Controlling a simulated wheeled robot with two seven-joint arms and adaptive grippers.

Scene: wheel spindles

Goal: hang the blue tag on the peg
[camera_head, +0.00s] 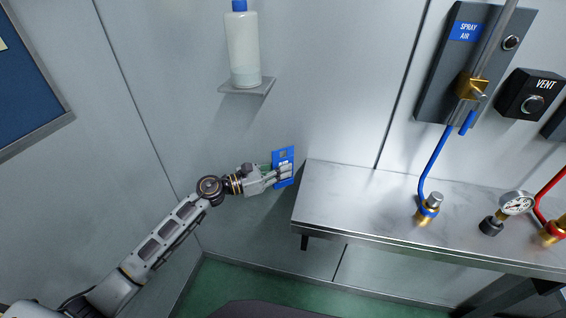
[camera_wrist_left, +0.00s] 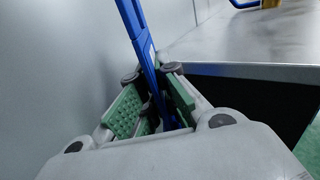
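The blue tag (camera_head: 284,157) is a flat card with a pale mark, upright and slightly tilted in front of the grey wall, left of the bench's end. My left gripper (camera_head: 280,172) has its fingers around its lower part. In the left wrist view the tag (camera_wrist_left: 142,48) shows edge-on between the gripper's green-padded fingers (camera_wrist_left: 154,88). The finger ends close in on it, and nothing else is seen bearing it. No peg can be made out in either view. My right gripper is out of view.
A metal bench (camera_head: 370,200) stands just right of the tag, with a gauge (camera_head: 516,203) and hose fittings. A small shelf (camera_head: 250,86) with a bottle (camera_head: 243,48) is on the wall above. A blue board (camera_head: 25,85) hangs at left. The wall between is clear.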

